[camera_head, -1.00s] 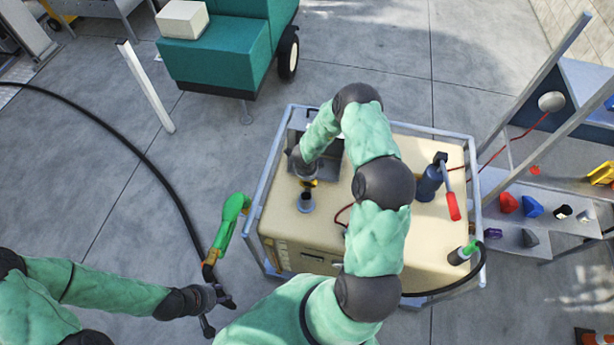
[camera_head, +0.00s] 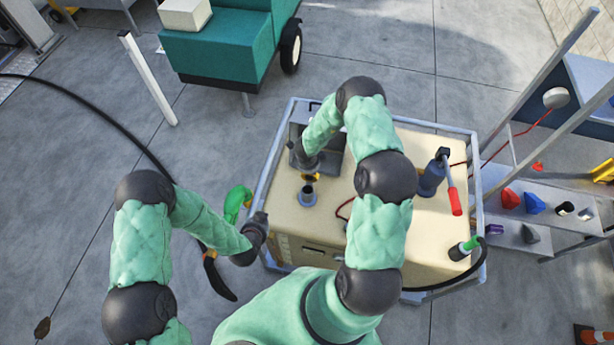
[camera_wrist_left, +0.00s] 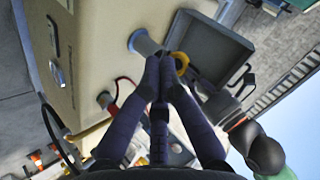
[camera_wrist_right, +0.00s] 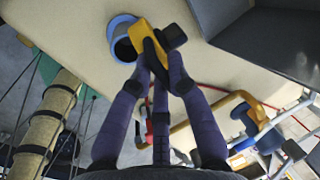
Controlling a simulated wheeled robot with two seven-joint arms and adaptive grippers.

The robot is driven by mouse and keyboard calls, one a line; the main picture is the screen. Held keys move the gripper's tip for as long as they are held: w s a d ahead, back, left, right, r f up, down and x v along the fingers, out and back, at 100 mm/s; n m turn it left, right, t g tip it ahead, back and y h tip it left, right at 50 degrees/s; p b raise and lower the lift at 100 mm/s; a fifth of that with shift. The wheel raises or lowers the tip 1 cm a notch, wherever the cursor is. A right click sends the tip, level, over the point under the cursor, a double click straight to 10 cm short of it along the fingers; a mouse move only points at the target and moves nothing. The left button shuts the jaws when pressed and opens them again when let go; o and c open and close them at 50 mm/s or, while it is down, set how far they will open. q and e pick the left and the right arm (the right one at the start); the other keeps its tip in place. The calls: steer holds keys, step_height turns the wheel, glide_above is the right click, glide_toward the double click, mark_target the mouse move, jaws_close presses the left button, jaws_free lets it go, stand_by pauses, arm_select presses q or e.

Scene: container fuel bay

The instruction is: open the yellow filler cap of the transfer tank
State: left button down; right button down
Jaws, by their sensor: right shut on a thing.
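The yellow filler cap (camera_wrist_right: 150,38) is between the fingertips of my right gripper (camera_wrist_right: 163,62), which is shut on it. In the right wrist view it overlaps the edge of the blue-grey filler neck (camera_wrist_right: 116,42), whose dark opening shows. In the head view the cap (camera_head: 311,177) is just behind the neck (camera_head: 307,197) on the cream transfer tank (camera_head: 420,225); whether they touch is unclear. My left gripper (camera_wrist_left: 160,60) is shut and empty, fingertips close together. In the head view it is near the tank's front left corner; its tips are hidden there.
A grey open box (camera_wrist_left: 213,48) sits on the tank by the neck. A blue hand pump (camera_head: 431,180) with a red handle stands farther right. A green nozzle (camera_head: 236,202) is left of the tank, partly behind my left arm. A metal frame (camera_head: 268,185) surrounds the tank.

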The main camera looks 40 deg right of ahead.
arm_select(q)
steer(key=s+d+r+m+t+h, duration=0.2)
steer(key=s+d+m+h, duration=0.15)
steer(key=d+m, duration=0.8)
steer(key=w+d+f+n, duration=0.1)
steer(key=w+d+f, duration=0.3)
steer(key=w+d, duration=0.4)
steer(key=d, duration=0.3)
steer(key=shift+w+f, duration=0.15)
steer(key=shift+w, duration=0.2)
steer(key=shift+w+d+n, duration=0.1)
steer(key=shift+n, duration=0.15)
